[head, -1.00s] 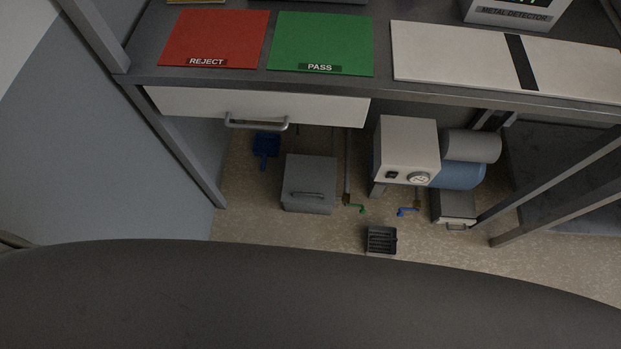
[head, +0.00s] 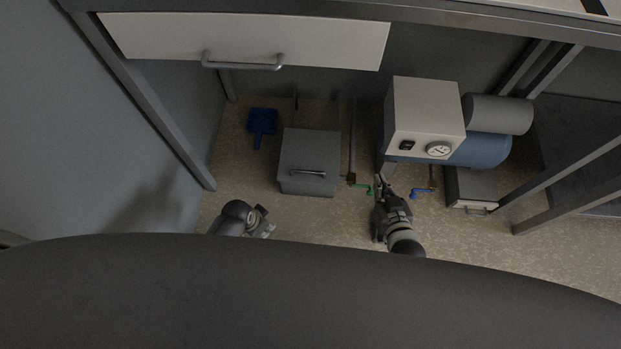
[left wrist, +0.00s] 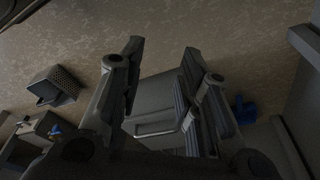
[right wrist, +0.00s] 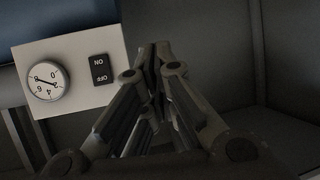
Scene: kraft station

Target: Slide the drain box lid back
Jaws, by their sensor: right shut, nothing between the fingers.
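The drain box appears to be the grey box (head: 306,182) on the floor, with a flat grey lid (head: 310,148) and a bar handle (head: 308,173) near its front edge. The lid seems to cover the top; no opening shows. In the left wrist view the box (left wrist: 165,97) and its handle (left wrist: 155,130) lie beyond the fingers, not touched. My left gripper (head: 266,222) is open and empty, in front and left of the box; its fingers also show in the left wrist view (left wrist: 163,58). My right gripper (head: 380,183) is shut and empty, right of the box near the compressor.
A green valve lever (head: 362,188) and a blue one (head: 422,192) stick out near the floor. The compressor's white control box (head: 425,115) overhangs on the right. A blue dustpan (head: 262,122) is back left. A dark basket (left wrist: 62,82) lies on the floor. A drawer (head: 245,42) is above.

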